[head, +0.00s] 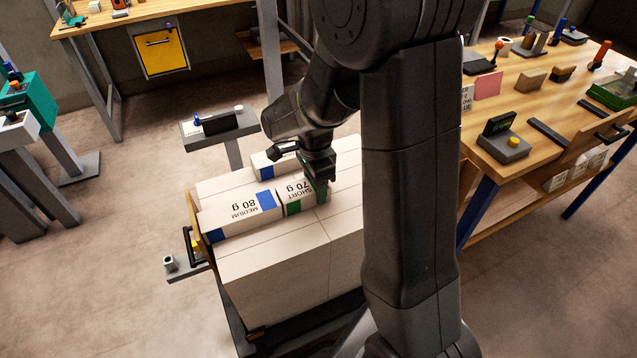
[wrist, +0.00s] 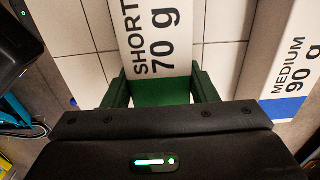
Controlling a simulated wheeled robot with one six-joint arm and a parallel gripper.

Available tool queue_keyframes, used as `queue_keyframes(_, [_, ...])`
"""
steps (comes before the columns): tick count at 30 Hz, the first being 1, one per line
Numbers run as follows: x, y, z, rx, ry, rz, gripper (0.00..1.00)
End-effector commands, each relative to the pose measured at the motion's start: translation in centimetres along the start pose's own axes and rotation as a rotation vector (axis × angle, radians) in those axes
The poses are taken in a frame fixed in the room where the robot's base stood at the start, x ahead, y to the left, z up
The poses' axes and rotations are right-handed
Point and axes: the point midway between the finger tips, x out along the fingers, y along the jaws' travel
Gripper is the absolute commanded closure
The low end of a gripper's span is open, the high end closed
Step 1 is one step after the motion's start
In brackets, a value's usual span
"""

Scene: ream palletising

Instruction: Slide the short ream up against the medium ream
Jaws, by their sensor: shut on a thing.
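The short ream (head: 296,194), white with green ends and marked 70 g, lies flat on the pale stack top (head: 345,215). My gripper (head: 320,186) is shut on its right end; the wrist view shows the fingers on both sides of the green end of the short ream (wrist: 155,40). A medium ream (head: 237,213), marked 80 g with blue ends, lies to its left, nearly end to end; whether they touch is hard to tell. Another ream (head: 266,166) with a blue band lies behind. A medium ream (wrist: 290,75) marked 90 g shows at right in the wrist view, apart from the short one.
A wooden board (head: 194,217) stands at the stack's left edge. A grey stand (head: 220,127) is behind the stack. A wooden workbench (head: 505,165) with tools is at right. Bare stack top lies in front of the reams.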

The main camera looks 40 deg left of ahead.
Motion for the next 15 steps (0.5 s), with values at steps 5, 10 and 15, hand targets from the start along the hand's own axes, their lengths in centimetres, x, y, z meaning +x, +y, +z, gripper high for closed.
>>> queue_keyframes(5, [-0.03, -0.02, 0.34, 0.0, 0.0, -0.001, 0.38])
queue_keyframes(10, [-0.02, -0.01, 0.32, 0.0, 0.0, 0.0, 0.22])
queue_keyframes(15, [0.0, 0.01, 0.32, 0.0, 0.0, 0.0, 0.22])
